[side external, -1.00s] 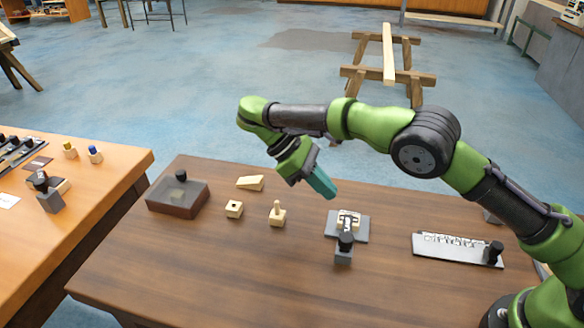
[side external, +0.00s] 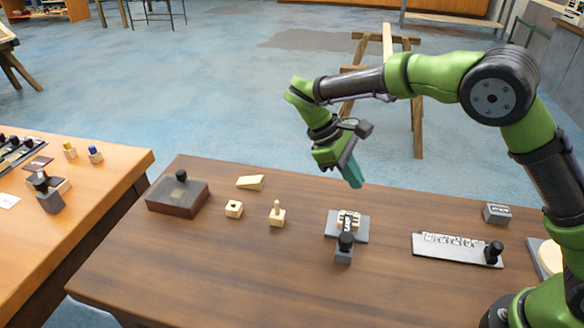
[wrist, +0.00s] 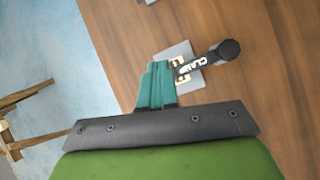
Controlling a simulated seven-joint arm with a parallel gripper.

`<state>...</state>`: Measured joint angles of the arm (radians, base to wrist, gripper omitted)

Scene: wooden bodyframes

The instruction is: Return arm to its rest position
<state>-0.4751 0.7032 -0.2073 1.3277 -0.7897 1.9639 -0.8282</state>
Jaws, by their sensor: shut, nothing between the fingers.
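My gripper (side external: 353,177) has teal fingers and is shut and empty. In the side view it hangs in the air above the back part of the dark wooden table (side external: 200,262), clear of everything on it.
On the table are a dark box (side external: 177,198), a wooden wedge (side external: 250,183), a holed block (side external: 234,209), a pegged block (side external: 277,214), a grey tray of letters (side external: 440,249) and a small grey box (side external: 496,213). A lighter table (side external: 110,180) stands left. A wooden sawhorse (side external: 418,120) stands behind.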

